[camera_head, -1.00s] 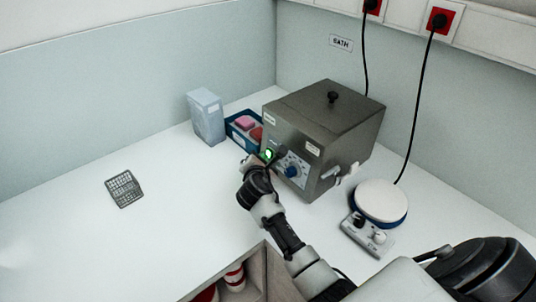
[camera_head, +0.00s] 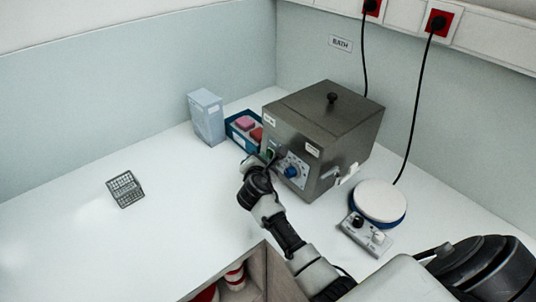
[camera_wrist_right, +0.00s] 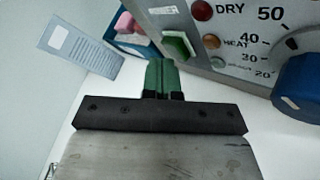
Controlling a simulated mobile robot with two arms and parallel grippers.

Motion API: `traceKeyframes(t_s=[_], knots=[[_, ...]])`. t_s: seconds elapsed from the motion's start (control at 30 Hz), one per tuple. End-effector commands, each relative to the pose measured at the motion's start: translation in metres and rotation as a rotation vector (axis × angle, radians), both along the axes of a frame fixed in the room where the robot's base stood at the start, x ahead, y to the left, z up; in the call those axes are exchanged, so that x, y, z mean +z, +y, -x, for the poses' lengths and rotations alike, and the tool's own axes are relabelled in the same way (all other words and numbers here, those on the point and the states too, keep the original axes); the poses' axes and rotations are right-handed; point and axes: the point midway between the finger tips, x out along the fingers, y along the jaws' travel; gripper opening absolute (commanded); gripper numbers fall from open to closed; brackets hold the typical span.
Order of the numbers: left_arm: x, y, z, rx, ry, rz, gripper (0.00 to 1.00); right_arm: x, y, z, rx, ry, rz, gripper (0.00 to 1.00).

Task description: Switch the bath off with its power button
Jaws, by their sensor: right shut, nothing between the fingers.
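The bath (camera_head: 325,120) is a grey metal box with a lidded top and a black knob, at the back right of the counter. Its green power button (camera_wrist_right: 178,45) sits below a "POWER" label on the front panel and looks dull, not glowing. My right gripper (camera_head: 268,159) is at the left part of that panel, by the button. In the right wrist view its green fingertips (camera_wrist_right: 161,74) are together and empty, just below the button; I cannot tell whether they touch it. The blue dial (camera_wrist_right: 302,82) is to the right. My left gripper is out of view.
Left of the bath are a blue tray (camera_head: 234,137) with pink and red items and a pale box (camera_head: 206,117). A hotplate (camera_head: 379,203) stands at right, its cable hanging from a wall socket. A wire rack (camera_head: 125,189) lies left; the counter around it is clear.

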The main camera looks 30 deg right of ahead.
Motion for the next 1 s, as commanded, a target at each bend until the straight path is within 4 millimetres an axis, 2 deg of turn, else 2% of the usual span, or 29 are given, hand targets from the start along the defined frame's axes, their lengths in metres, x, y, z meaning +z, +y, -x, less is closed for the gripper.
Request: traceKeyframes(t_s=[0.17, 0.7, 1.0], knots=[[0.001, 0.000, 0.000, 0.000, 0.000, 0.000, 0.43, 0.000, 0.004, 0.000, 0.001, 0.001, -0.001, 0.00], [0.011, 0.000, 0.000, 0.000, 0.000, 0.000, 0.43, 0.008, 0.055, 0.008, 0.002, 0.001, -0.002, 0.00], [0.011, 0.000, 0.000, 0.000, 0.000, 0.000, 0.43, 0.008, 0.059, 0.008, 0.000, 0.001, -0.001, 0.00]])
